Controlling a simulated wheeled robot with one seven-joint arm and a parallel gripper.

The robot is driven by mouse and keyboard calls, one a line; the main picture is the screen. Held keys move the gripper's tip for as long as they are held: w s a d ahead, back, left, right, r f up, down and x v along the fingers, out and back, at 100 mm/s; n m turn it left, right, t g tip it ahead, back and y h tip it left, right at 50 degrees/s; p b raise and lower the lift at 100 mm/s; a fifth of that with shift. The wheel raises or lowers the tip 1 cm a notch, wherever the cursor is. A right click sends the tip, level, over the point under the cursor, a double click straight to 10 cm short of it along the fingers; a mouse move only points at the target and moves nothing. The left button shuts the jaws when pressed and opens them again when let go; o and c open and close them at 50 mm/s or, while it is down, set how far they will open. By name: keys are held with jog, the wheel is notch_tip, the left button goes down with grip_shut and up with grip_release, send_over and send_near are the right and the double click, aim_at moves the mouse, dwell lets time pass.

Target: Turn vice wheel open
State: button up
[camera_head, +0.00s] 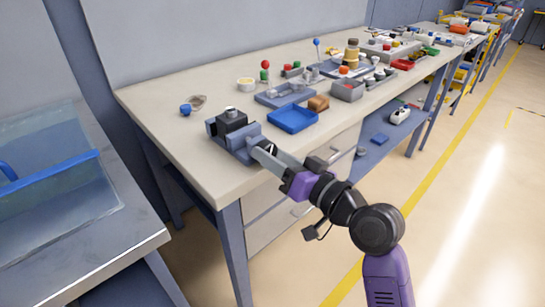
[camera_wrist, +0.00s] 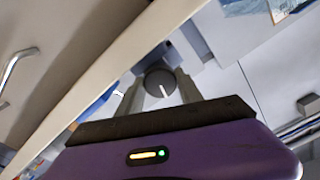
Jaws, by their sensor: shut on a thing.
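The blue-grey vice (camera_head: 247,138) sits at the front left corner of the workbench, with a dark block (camera_head: 231,121) with a light top between its jaws. The vice wheel (camera_wrist: 160,82) is a dark round disc with a pale line on it in the wrist view; in the head view it is mostly hidden by my fingers. My gripper (camera_head: 264,150) reaches in from the right front of the bench. In the wrist view my gripper (camera_wrist: 158,88) has one finger on each side of the wheel and is shut on it.
The workbench (camera_head: 180,150) carries a blue tray (camera_head: 292,118), a brown block (camera_head: 318,103), a grey bin (camera_head: 347,90) and small knobs farther back. Drawers (camera_head: 270,215) are below the front edge near my arm. A glass-sided tank (camera_head: 60,180) stands at left. The floor at right is clear.

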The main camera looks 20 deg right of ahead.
jog(key=shift+f, duration=0.15)
jog(key=o, duration=1.4)
jog(key=v, duration=0.7)
jog(key=shift+s, duration=0.4)
jog(key=shift+d, duration=0.1)
jog(key=d+r+m+t+h, duration=0.2)
jog(key=d+r+h, duration=0.1)
jog(key=d, duration=0.1)
jog(key=s+d+f+m+h, duration=0.1)
jog(key=s+d+f+h, duration=0.1)
jog(key=s+f+h, duration=0.45)
jog(key=s+a+f+n+g+y, duration=0.1)
jog(key=s+a+f+n, duration=0.2)
jog(key=s, duration=0.6)
jog(key=s+a+f+g+y, duration=0.2)
jog(key=s+a+f, duration=0.15)
jog(key=s, duration=0.45)
jog(key=s+a+f+n+g+y, duration=0.1)
jog(key=s+a+f+n, duration=0.2)
jog(key=s, duration=0.6)
notch_tip(320, 180, up, 11)
jog(key=m+p, duration=0.1)
jog(key=p, duration=1.1)
jog(key=shift+s+r+p, duration=0.2)
jog(key=shift+s+p, duration=0.15)
jog(key=shift+p, duration=0.05)
